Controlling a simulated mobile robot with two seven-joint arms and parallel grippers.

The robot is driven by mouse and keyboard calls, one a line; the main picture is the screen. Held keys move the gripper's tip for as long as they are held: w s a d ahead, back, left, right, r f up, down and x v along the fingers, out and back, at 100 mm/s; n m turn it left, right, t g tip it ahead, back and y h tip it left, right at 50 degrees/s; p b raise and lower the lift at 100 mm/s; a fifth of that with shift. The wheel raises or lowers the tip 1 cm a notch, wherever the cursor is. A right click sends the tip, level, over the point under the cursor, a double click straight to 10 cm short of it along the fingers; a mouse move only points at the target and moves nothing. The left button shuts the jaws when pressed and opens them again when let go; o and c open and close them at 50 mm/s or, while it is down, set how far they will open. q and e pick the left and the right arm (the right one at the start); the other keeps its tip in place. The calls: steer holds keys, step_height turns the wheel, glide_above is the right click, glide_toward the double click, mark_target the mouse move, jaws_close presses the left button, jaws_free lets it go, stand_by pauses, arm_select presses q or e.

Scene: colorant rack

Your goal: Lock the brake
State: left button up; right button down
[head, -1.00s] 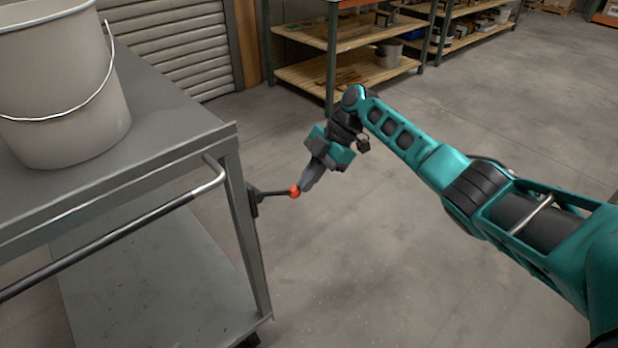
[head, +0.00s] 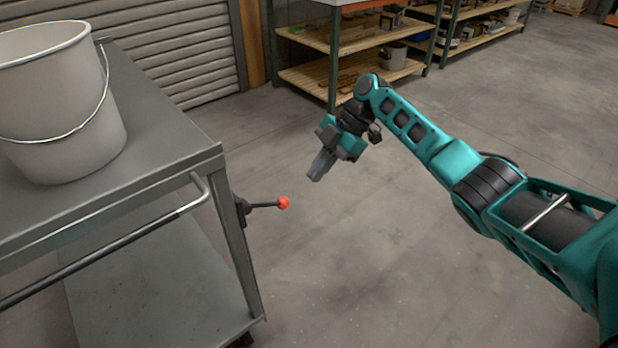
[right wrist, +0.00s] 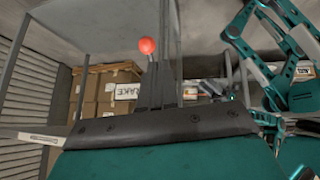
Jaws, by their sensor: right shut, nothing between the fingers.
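The brake lever is a dark rod (head: 263,205) with a red ball knob (head: 284,203). It sticks out to the right, roughly level, from the cart's corner leg (head: 237,235). My right gripper (head: 317,177) is shut and empty, up and to the right of the knob, with a clear gap between them. In the right wrist view the red knob (right wrist: 147,46) shows just beyond the gripper's fingers (right wrist: 158,85). My left gripper is not in view.
The grey metal cart (head: 175,165) stands at left with a push handle (head: 110,250) on its near side and a light bucket (head: 62,100) on top. Wooden shelves (head: 340,75) stand behind. The concrete floor right of the cart is open.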

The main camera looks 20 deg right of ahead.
steer(key=d+r, duration=0.2)
steer(key=d, duration=0.1)
steer(key=d+r, duration=0.1)
steer(key=shift+w+d+r, duration=0.15)
steer(key=shift+w+d, duration=0.15)
steer(key=shift+w, duration=0.1)
